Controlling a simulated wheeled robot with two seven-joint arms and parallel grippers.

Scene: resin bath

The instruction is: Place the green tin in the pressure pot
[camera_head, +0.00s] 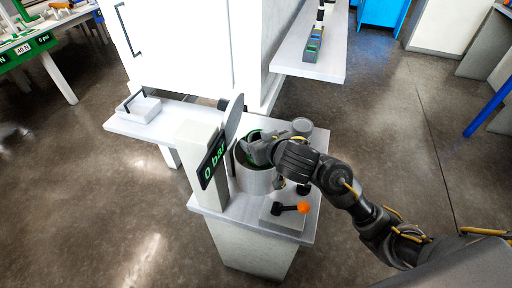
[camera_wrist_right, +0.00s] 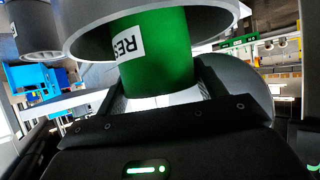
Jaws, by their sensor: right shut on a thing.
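The pressure pot (camera_head: 256,181) is a grey open cylinder on a white stand, with its round lid (camera_head: 234,119) tipped up on edge at its left. My right gripper (camera_head: 257,150) is at the pot's mouth. It is shut on the green tin (camera_wrist_right: 165,55), which has a white label reading "RES". In the head view only a green sliver of the tin (camera_head: 254,135) shows beside the gripper. In the wrist view the grey rim of the pot (camera_wrist_right: 85,42) surrounds the tin's far end; how deep it sits is hidden. My left gripper is not in view.
A "0 bar" display (camera_head: 212,160) stands left of the pot. A lever with an orange knob (camera_head: 303,207) is in front right. A small grey cylinder (camera_head: 302,126) stands behind right. A white shelf (camera_head: 318,66) with small coloured items is at the back.

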